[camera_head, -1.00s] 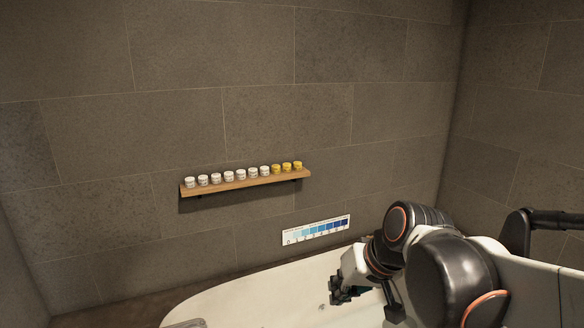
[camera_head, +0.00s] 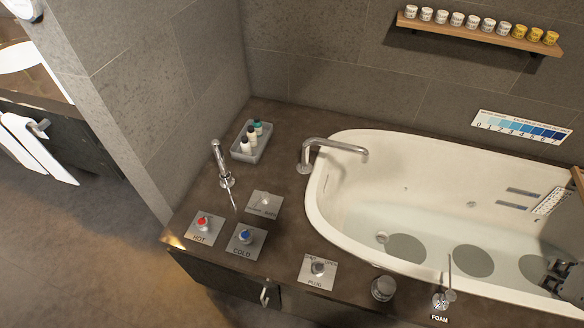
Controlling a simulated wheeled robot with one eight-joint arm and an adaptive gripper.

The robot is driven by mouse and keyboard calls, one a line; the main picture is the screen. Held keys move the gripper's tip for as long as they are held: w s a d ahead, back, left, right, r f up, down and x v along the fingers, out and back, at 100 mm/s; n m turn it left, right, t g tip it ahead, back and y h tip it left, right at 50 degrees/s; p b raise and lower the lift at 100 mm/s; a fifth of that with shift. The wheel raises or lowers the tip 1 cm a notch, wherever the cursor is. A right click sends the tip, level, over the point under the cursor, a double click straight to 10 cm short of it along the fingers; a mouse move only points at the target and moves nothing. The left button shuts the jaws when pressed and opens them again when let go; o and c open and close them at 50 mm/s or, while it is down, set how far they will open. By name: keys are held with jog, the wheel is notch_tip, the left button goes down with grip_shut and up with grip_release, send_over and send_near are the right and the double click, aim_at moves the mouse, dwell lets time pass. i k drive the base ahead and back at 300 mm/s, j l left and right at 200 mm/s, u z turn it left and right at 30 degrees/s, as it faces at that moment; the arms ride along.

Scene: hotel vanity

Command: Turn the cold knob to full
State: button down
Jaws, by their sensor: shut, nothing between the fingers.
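The cold knob (camera_head: 244,236) is a small grey knob with a blue top on a square metal plate marked COLD. It stands on the brown tub surround, left of the tub, and its exact setting is too small to read. My gripper (camera_head: 556,279) is dark and partly cut off at the right edge of the view, over the tub's right part. It is shut and empty, far to the right of the cold knob and not touching it.
The red-topped hot knob (camera_head: 203,221) is just left of it. A plug knob (camera_head: 318,268), hand shower (camera_head: 222,165), spout (camera_head: 335,147) and bottle tray (camera_head: 251,145) stand around. The tub (camera_head: 330,215) holds water. A blue scale (camera_head: 520,127) hangs on the wall.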

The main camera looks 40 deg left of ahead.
aim_at(246, 236)
jog(key=u, duration=0.45)
jog(key=j+u, duration=0.1)
jog(key=u, duration=1.25)
jog(key=i+u, duration=0.1)
jog(key=u, duration=0.3)
